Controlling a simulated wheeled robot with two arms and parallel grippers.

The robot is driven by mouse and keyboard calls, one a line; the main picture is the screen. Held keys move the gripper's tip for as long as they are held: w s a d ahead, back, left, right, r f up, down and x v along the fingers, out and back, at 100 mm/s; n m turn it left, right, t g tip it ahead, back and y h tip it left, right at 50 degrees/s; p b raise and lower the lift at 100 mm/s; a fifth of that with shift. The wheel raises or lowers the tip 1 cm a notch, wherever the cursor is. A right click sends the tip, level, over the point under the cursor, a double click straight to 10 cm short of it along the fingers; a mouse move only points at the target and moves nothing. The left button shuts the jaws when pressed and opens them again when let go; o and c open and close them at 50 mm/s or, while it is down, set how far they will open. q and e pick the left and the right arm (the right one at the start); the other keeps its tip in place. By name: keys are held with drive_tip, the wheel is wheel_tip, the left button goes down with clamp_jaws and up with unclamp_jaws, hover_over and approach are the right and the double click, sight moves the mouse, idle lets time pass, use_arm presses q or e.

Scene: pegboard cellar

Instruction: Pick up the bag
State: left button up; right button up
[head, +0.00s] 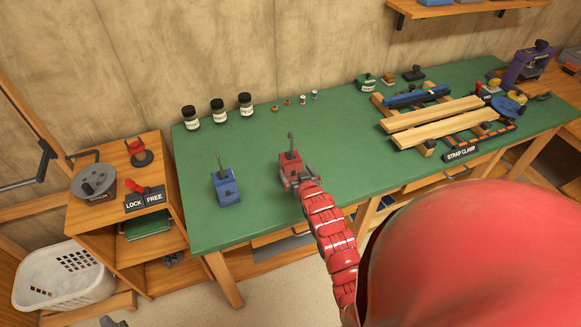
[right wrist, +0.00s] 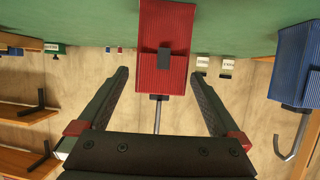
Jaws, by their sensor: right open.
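A small red block-like thing (head: 289,160) with an upright dark rod stands on the green bench top. In the right wrist view this red ribbed body (right wrist: 178,25) has a grey tab on its face. A similar blue one (head: 226,187) stands to its left; its hook shows beside the blue body (right wrist: 296,65) in the right wrist view. I cannot tell that either is a bag. My right gripper (head: 304,181) is close by the red thing. In the right wrist view my right gripper (right wrist: 159,72) is open, its fingers apart either side of the red thing's rod.
The green bench (head: 240,150) has free room around both blocks. Dark jars (head: 218,111) line its back edge. A strap clamp with wooden boards (head: 430,122) fills the right part. A low wooden cabinet (head: 118,205) and a white basket (head: 65,275) stand at left.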

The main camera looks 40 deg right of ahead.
sight(293, 169)
drive_tip(key=shift+w+d+f, duration=0.15)
drive_tip(key=shift+w, duration=0.3)
drive_tip(key=shift+w+d+f+p, duration=0.1)
drive_tip(key=shift+w+f+p, duration=0.05)
drive_tip(key=shift+w+p, duration=0.5)
drive_tip(key=x, duration=0.1)
drive_tip(key=p+x, duration=0.1)
drive_tip(key=shift+w+f, duration=0.2)
drive_tip(key=shift+f, duration=0.1)
drive_tip(key=shift+w+d+f, duration=0.15)
drive_tip(key=shift+w+f, duration=0.05)
drive_tip(key=shift+w, duration=0.3)
drive_tip(key=shift+d+f, duration=0.1)
drive_tip(key=shift+f, duration=0.05)
drive_tip(key=shift+c, duration=0.2)
drive_tip(key=c, duration=1.2)
